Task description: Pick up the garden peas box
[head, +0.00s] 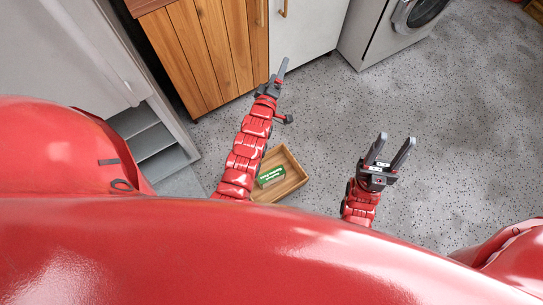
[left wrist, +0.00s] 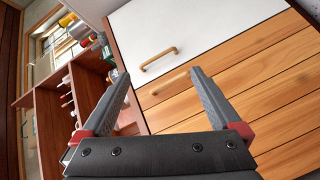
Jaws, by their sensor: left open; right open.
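The garden peas box is probably the small green and white box (head: 270,175); its print is too small to read for certain. It lies inside a shallow wooden crate (head: 291,188) on the floor in the head view. My left gripper (head: 279,72) is open, beyond the crate and towards the wooden cabinet. In the left wrist view its open jaws (left wrist: 158,74) are empty and face the cabinet fronts; the box is not in that view. My right gripper (head: 396,139) is open and empty, to the right of the crate. My left forearm covers part of the crate's left side.
A wooden cabinet (head: 205,50) and a white one (head: 308,28) with handles stand at the back. A washing machine (head: 390,30) is at the upper right. Grey steps or shelves (head: 150,140) are at the left. Speckled floor is clear at the right.

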